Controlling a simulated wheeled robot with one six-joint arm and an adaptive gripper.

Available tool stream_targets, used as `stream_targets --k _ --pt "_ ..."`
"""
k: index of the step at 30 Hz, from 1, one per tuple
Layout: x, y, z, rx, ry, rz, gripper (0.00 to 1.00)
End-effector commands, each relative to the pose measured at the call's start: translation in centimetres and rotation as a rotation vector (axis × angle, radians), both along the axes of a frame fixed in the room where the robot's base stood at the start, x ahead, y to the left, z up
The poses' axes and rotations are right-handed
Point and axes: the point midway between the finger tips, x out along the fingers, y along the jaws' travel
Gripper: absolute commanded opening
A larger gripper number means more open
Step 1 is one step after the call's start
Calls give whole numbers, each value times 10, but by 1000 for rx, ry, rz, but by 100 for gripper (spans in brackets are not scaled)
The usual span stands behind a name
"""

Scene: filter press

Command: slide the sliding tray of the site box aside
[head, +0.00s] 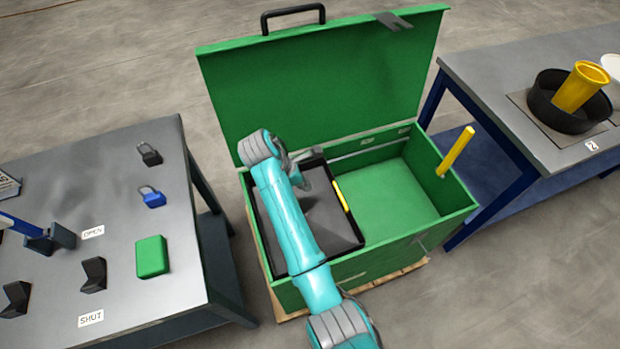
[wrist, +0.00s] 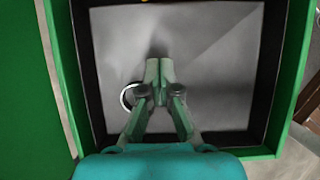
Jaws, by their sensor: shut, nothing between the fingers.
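The green site box (head: 350,284) stands in the middle of the head view with its lid (head: 325,75) raised. The sliding tray (head: 355,225), black-rimmed with a grey floor, sits at the box's left end; its rim also shows in the wrist view (wrist: 84,60). A yellow strip (head: 341,196) runs along the tray's right edge. My gripper (head: 300,174) is over the tray, shut and empty. In the wrist view its fingertips (wrist: 158,68) are together above the grey floor. My arm hides part of the tray. I cannot tell whether the fingers touch it.
The box's right part has a bare green floor (head: 385,200). A yellow post (head: 456,152) rises at its right wall. A pale ring (wrist: 128,97) shows beside my fingers. Left stands a grey table (head: 120,210) with padlocks; right, a bench (head: 490,80) with a black pan (head: 560,118).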

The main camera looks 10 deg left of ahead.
Motion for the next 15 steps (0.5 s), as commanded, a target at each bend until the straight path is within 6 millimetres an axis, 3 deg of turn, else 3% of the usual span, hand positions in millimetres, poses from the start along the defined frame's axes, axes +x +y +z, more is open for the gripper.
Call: stream_targets --k 12,15 --pt "19 -30 -70 -2 3 -2 0" --pt "28 -42 -68 0 0 -5 0"
